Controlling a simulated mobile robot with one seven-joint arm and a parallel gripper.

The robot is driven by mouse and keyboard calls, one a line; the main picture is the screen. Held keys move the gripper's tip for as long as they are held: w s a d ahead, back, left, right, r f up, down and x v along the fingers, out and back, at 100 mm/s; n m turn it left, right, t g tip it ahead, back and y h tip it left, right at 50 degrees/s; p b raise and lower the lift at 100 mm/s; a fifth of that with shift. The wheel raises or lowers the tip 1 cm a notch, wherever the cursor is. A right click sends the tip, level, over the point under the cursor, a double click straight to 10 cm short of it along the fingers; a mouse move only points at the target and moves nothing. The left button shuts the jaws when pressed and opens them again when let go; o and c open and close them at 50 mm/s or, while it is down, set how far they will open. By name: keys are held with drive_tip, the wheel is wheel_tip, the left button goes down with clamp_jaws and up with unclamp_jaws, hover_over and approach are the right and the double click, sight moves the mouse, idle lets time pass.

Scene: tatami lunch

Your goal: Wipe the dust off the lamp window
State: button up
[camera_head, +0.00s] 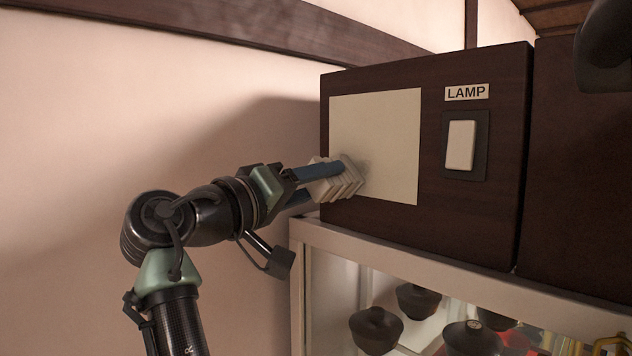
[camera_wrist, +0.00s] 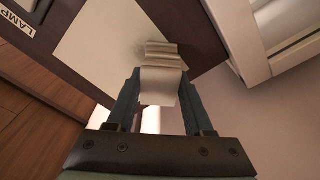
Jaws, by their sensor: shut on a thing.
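The lamp window (camera_head: 385,130) is a pale cream panel on the front of a dark wooden box, left of the LAMP label. It also shows in the wrist view (camera_wrist: 100,50). My gripper (camera_head: 325,178) is shut on a pale folded cloth (camera_head: 345,184), held between its two blue fingers. The cloth is at the window's lower left part, and appears to touch it. In the wrist view the cloth (camera_wrist: 162,80) lies over the window's lower edge. A faint grey smudge shows on the window beside the cloth. The cloth hides part of the window.
A white switch (camera_head: 460,145) sits under the LAMP label (camera_head: 467,92), right of the window. Below the dark box (camera_head: 430,225) is a pale-framed glass cabinet (camera_head: 400,240) with several dark lidded bowls. A plain wall (camera_head: 120,110) stands at the left.

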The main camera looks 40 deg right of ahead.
sight(339, 186)
drive_tip(key=shift+s+d+f+b, duration=0.15)
drive_tip(key=shift+s+f+b, duration=0.05)
drive_tip(key=shift+s+b, duration=0.75)
drive_tip(key=shift+s+r, duration=0.15)
drive_tip(key=shift+s, duration=0.9)
drive_tip(key=shift+w+r+p, duration=0.25)
drive_tip(key=shift+w+p, duration=0.15)
drive_tip(key=shift+w, duration=0.4)
drive_tip(key=shift+w+f+p, duration=0.2)
drive_tip(key=shift+w+p, duration=0.45)
drive_tip(key=shift+w, duration=0.6)
drive_tip(key=shift+b+v, duration=0.4)
drive_tip(key=shift+v, duration=0.6)
drive_tip(key=shift+w+r+b+v, duration=0.15)
drive_tip(key=shift+v, duration=0.85)
drive_tip(key=shift+w+r+b+v, duration=0.1)
drive_tip(key=shift+r+b+v, duration=0.05)
drive_tip(key=shift+v, duration=0.85)
